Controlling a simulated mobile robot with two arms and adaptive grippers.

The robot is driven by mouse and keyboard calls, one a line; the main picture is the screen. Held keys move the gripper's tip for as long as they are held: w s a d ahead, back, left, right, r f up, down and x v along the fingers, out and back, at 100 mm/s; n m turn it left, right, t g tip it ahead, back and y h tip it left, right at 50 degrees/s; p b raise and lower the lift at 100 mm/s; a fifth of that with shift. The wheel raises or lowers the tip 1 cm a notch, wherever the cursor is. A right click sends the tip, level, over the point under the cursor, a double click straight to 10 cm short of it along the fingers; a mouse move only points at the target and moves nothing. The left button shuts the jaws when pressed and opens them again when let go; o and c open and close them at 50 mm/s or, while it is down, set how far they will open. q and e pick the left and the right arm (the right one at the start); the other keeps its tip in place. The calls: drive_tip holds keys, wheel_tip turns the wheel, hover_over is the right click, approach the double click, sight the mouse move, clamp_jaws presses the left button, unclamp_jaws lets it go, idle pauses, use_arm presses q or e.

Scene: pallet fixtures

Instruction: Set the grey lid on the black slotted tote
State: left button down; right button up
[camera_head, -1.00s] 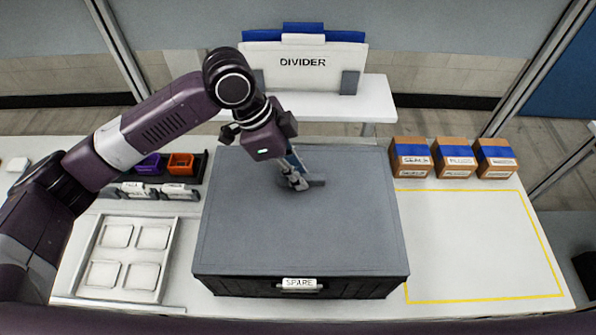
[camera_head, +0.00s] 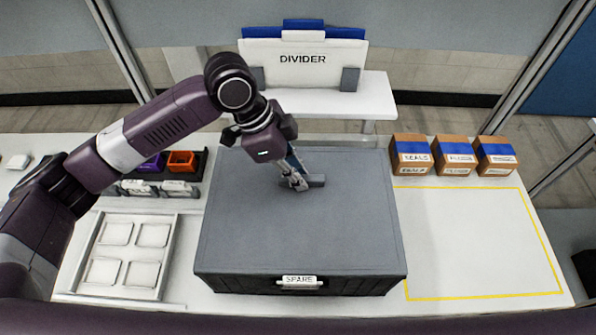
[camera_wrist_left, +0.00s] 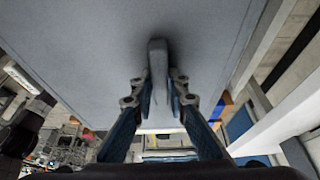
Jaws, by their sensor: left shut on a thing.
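The grey lid (camera_head: 300,235) lies over the top of the black slotted tote (camera_head: 240,284), which carries a "SPARE" label (camera_head: 299,281) on its front. In the head view the lid looks level and lined up with the tote; I cannot tell whether it is fully seated. My left gripper (camera_head: 298,183) is shut on the lid's bar handle (camera_head: 316,181) near the lid's middle. The left wrist view shows the handle (camera_wrist_left: 158,62) between the two fingers (camera_wrist_left: 160,100), with the lid (camera_wrist_left: 75,35) behind it. My right gripper is not in view.
A yellow-outlined area (camera_head: 480,240) to the right is empty. Several brown boxes (camera_head: 453,156) stand behind it. A white tray (camera_head: 103,247) with pale pads and small bins (camera_head: 181,162) are at left. A divider rack (camera_head: 303,66) stands on a white shelf at the back.

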use_arm(q)
drive_tip(key=c, duration=1.8)
unclamp_jaws()
drive_tip(key=v, duration=1.2)
